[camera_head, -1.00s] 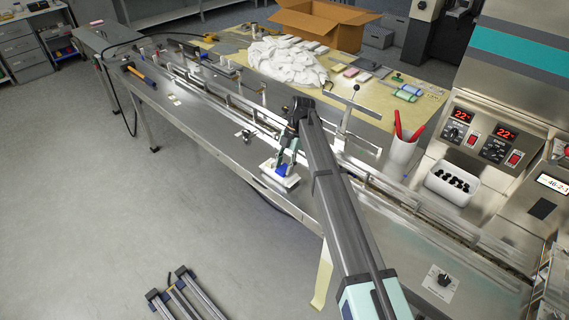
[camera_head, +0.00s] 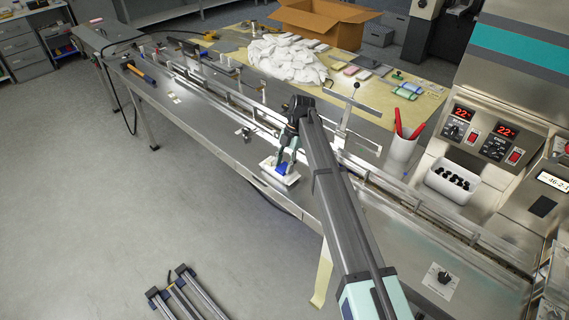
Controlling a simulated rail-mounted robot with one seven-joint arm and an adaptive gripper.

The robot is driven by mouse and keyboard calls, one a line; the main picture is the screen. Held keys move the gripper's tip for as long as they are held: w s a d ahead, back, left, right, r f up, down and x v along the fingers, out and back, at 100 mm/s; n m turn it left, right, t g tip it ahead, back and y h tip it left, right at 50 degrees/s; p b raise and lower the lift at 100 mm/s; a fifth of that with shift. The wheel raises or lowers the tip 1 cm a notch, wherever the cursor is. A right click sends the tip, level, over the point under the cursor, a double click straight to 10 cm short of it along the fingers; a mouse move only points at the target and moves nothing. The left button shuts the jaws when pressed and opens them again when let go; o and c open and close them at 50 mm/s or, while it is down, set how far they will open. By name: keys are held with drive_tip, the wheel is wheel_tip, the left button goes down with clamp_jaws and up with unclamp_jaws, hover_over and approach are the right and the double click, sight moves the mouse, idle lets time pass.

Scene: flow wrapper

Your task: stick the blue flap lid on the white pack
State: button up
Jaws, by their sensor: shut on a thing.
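The white pack (camera_head: 291,179) lies near the front edge of the steel table, below the middle of the picture. The blue flap lid (camera_head: 281,169) is at my gripper's fingertips, over the top of the pack. My gripper (camera_head: 284,161) points down at the pack and is shut on the blue lid. I cannot tell whether the lid touches the pack. My arm covers part of the table to the right of the pack.
The conveyor rail (camera_head: 240,101) runs behind the pack. A white cup with red pens (camera_head: 402,149) and a white bin of black parts (camera_head: 453,184) stand to the right. An orange-handled tool (camera_head: 141,73) lies at the far left. The steel table left of the pack is mostly clear.

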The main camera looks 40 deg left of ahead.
drive_tip(key=shift+f, duration=0.1)
idle(0.3)
drive_tip(key=o, duration=0.8)
drive_tip(key=v, duration=1.2)
drive_tip(key=shift+s, duration=0.1)
